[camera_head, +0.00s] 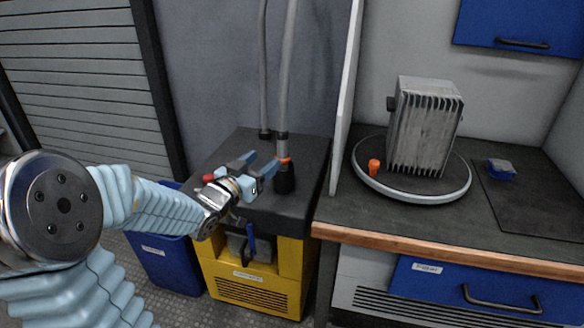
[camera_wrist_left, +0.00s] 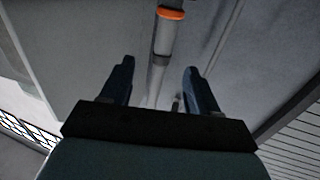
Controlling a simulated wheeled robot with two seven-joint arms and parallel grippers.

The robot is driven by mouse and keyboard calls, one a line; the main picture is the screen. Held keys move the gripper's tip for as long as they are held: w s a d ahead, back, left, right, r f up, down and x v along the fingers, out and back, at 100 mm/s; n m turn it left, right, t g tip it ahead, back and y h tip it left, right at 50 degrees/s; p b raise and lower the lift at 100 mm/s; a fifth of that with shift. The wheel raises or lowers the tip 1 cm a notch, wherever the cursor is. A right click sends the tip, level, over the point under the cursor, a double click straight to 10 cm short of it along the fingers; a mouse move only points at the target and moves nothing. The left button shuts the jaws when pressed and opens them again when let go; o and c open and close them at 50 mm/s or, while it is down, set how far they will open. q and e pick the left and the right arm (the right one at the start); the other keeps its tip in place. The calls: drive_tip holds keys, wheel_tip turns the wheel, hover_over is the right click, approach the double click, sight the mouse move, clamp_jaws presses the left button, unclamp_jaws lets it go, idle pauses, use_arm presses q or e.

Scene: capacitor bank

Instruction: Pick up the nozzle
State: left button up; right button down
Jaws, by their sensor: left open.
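The nozzle (camera_head: 285,178) is a dark piece with an orange ring at the lower end of a grey hose. It stands upright on the black top of the yellow machine. My left gripper (camera_head: 262,164) is open and empty, just left of the nozzle, with its fingers pointing toward it. In the left wrist view, the orange ring (camera_wrist_left: 171,13) and a grey tube appear ahead of my left gripper (camera_wrist_left: 159,68), roughly in line with the gap between the fingers. The fingers look apart from the nozzle. My right gripper is not in view.
The yellow machine (camera_head: 250,288) has a second grey hose (camera_head: 263,70) behind the nozzle. A white partition (camera_head: 346,90) rises to the right. Beyond it, the bench holds a round turntable (camera_head: 420,197) with a finned metal block (camera_head: 425,125). A blue bin (camera_head: 167,262) stands left.

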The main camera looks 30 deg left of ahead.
sight(280, 146)
use_arm(q)
drive_tip(key=w, duration=0.6)
drive_tip(key=shift+w, duration=0.2)
drive_tip(key=w, duration=0.2)
drive_tip(key=w+p, duration=0.1)
drive_tip(key=w, duration=0.1)
drive_tip(key=shift+w+a+f, duration=0.1)
drive_tip(key=shift+w+a, duration=0.1)
drive_tip(key=shift+w, duration=0.2)
clamp_jaws()
